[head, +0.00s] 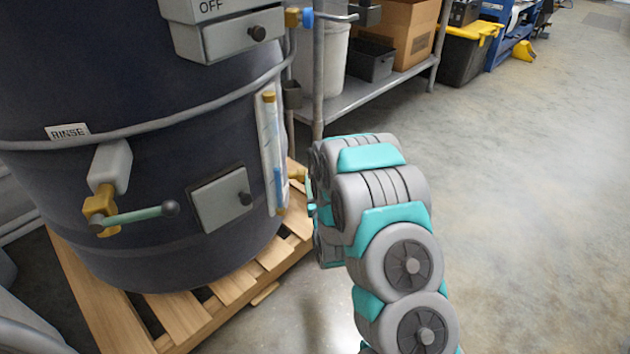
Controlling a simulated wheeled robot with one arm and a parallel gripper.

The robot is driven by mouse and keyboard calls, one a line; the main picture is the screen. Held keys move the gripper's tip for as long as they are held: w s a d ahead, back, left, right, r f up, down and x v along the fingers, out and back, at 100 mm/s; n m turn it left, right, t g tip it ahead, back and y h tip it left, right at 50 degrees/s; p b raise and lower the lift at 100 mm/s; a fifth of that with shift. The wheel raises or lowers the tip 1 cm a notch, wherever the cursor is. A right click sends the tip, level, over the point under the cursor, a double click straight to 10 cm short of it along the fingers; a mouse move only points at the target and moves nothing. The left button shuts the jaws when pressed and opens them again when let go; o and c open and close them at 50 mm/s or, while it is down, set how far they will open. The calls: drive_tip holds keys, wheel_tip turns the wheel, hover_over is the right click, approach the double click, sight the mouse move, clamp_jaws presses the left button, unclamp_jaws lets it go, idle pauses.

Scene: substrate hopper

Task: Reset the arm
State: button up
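My arm, grey with teal covers, rises from the bottom of the head view and bends left toward the dark drum. My gripper is hidden behind the arm's own links, so its fingers do not show. The large dark drum (150,190) stands upright at the left. It carries a RINSE label (67,131), a valve with a green lever (135,215), a small grey door with a dark knob (222,199), and a sight tube (271,150) close to the arm's far end. I cannot tell whether the arm touches anything.
The drum stands on a wooden pallet (215,305). A metal shelf (365,100) behind holds a cardboard box (405,30) and a dark bin (370,60). A black tote with a yellow lid (468,50) is farther back. The concrete floor (530,200) at right is clear.

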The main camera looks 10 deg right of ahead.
drive_tip(key=shift+r, duration=0.15)
drive_tip(key=s+r+g+p, duration=0.5)
drive_tip(key=s+r+g, duration=0.4)
drive_tip(key=s, duration=0.1)
drive_tip(key=s+r+g+p, duration=0.1)
drive_tip(key=s+r+g, duration=0.2)
drive_tip(key=s, duration=1)
drive_tip(key=s+r+g+p, duration=0.2)
drive_tip(key=s+r+g, duration=0.2)
drive_tip(key=s, duration=1)
drive_tip(key=s+r+g+p, duration=0.2)
drive_tip(key=s+r+g, duration=0.2)
drive_tip(key=s+r, duration=0.5)
drive_tip(key=s, duration=0.5)
drive_tip(key=shift+d, duration=0.25)
